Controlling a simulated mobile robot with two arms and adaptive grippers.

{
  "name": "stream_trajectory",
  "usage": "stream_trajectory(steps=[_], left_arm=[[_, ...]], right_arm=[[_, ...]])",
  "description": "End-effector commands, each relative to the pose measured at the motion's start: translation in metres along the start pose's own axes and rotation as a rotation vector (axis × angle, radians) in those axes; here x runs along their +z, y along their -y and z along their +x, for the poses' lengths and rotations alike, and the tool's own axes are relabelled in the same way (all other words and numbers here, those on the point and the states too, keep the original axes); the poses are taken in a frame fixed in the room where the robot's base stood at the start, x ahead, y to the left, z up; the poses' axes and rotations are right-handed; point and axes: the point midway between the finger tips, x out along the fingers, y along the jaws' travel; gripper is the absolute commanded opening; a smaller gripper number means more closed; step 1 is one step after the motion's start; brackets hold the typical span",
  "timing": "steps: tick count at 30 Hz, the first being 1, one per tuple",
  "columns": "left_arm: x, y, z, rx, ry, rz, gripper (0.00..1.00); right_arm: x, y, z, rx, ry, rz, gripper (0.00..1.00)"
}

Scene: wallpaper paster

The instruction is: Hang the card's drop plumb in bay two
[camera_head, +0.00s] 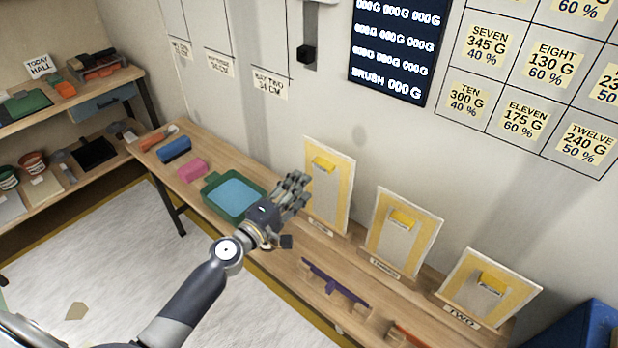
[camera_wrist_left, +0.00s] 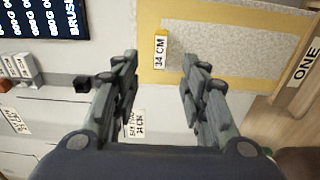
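In the head view this board (camera_head: 329,190) leans on the wall. The bay two sign (camera_head: 270,83) reads 34 CM. A "TODAY HALL" card (camera_head: 40,66) stands on the left shelf.
A green tray with blue inside (camera_head: 235,192), a pink block (camera_head: 192,170) and a blue block (camera_head: 174,149) lie on the bench. A purple tool (camera_head: 335,282) lies near its front edge. A black block (camera_head: 307,54) is on a wall rail.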

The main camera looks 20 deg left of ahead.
Motion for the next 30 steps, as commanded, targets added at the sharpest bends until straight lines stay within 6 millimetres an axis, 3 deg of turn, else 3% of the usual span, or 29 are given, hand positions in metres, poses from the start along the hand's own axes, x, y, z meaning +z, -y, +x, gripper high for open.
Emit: stream_trajectory(steps=[9, 15, 28, 30], left_arm=[[0.000, -0.001, 0.058, 0.001, 0.001, 0.001, 0.40], [0.001, 0.001, 0.082, -0.001, 0.002, 0.002, 0.40], [0.001, 0.001, 0.090, -0.002, 0.002, 0.002, 0.40], [0.001, 0.001, 0.090, -0.002, 0.002, 0.002, 0.24]], right_arm=[[0.002, -0.006, -0.005, 0.006, 0.004, -0.004, 0.40], [0.003, -0.009, -0.004, 0.010, 0.005, -0.006, 0.40], [0.003, -0.009, -0.004, 0.010, 0.004, -0.005, 0.40], [0.002, -0.009, -0.004, 0.010, 0.004, -0.005, 0.40]])
